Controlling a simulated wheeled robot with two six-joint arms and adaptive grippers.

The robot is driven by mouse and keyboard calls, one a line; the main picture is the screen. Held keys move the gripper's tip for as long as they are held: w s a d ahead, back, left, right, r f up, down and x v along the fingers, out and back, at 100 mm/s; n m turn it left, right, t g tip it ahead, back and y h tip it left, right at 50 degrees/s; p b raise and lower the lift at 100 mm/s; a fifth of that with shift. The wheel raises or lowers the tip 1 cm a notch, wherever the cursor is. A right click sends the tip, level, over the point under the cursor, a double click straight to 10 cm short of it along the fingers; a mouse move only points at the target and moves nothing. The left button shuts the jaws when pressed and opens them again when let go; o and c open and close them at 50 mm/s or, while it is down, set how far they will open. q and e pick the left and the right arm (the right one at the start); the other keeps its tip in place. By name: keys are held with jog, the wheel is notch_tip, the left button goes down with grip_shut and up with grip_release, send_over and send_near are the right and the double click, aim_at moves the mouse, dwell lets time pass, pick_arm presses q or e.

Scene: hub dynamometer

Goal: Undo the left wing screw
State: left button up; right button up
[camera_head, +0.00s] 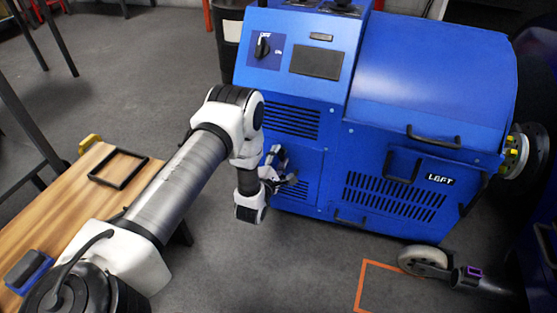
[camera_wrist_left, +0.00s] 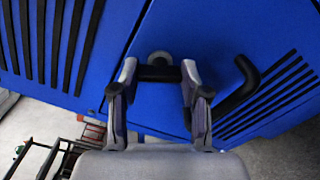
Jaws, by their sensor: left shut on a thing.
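The blue dynamometer cabinet (camera_head: 432,75) stands in front of me. My left gripper (camera_head: 284,171) is at its lower left panel in the head view. In the left wrist view my left gripper (camera_wrist_left: 160,72) has its two fingertips closed on the ends of a short black wing screw (camera_wrist_left: 160,74). A round grey piece (camera_wrist_left: 159,58) shows just behind the screw, against the blue panel. The screw is hidden by the gripper in the head view. My right gripper is not in view.
A black handle (camera_wrist_left: 238,82) curves out of the cabinet to the right of the fingers in the wrist view. A wooden table (camera_head: 62,202) with a black frame (camera_head: 118,168) is at the left. A caster wheel (camera_head: 424,260) stands at the cabinet's lower right.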

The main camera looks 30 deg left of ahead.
pick_arm(q)
jog(key=n+b, duration=0.1)
jog(key=n, duration=0.2)
jog(key=shift+f+n, duration=0.15)
jog(key=shift+n, duration=0.15)
jog(key=n+b, duration=0.2)
jog(key=n, duration=0.1)
jog(key=shift+n, duration=0.3)
jog(key=n+b, duration=0.4)
jog(key=b, duration=0.4)
jog(key=shift+f+n, duration=0.15)
jog(key=shift+n, duration=0.25)
jog(key=shift+r+b, duration=0.2)
jog(key=shift+b, duration=0.5)
jog(key=o, duration=1.1)
jog(key=shift+o, duration=0.2)
jog(key=v, duration=1.2)
